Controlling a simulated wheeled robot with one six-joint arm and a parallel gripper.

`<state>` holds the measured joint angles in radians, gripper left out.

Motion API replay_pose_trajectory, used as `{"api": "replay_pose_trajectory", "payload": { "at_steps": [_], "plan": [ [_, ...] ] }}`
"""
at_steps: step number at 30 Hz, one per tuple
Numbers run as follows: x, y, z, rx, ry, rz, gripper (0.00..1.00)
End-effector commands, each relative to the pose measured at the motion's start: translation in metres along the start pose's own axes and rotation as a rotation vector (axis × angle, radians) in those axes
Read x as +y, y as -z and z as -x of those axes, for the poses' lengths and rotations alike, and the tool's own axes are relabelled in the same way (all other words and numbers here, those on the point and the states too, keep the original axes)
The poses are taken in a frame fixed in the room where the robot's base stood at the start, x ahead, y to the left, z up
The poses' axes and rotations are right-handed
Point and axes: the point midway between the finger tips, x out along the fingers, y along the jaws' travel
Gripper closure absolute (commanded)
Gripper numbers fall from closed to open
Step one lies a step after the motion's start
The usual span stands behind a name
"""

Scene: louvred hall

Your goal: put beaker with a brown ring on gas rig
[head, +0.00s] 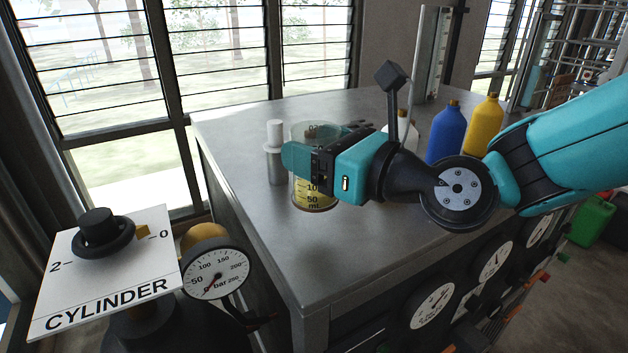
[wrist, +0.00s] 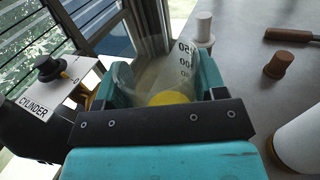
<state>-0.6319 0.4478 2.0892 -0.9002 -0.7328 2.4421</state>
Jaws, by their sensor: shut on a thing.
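The beaker (head: 316,192) is clear glass with printed volume marks and yellow contents; a brownish band shows at its base. My gripper (head: 312,165) is shut around its upper part and hides much of it. In the wrist view, the beaker (wrist: 172,84) sits between the fingers, with its marks and yellow contents visible. It appears upright over the grey metal top of a cabinet with dials (head: 250,215), which looks like the gas rig. I cannot tell whether its base touches that top.
A white-capped metal cylinder (head: 275,155) stands just left of the beaker. A blue bottle (head: 446,135) and a yellow bottle (head: 483,122) stand to the right. A brown stopper (wrist: 278,65) shows in the wrist view. A CYLINDER sign (head: 105,270) and a gauge (head: 216,273) are at front left.

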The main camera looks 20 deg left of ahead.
Motion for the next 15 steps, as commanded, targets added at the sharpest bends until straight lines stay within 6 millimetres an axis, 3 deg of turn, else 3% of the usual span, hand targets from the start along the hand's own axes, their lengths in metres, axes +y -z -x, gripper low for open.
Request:
{"api": "replay_pose_trajectory", "payload": {
  "at_steps": [11, 15],
  "plan": [
    [0.000, 0.048, -0.001, 0.002, -0.002, -0.002, 0.65],
    [0.001, 0.056, -0.001, -0.001, -0.002, 0.000, 0.65]
  ]
}}
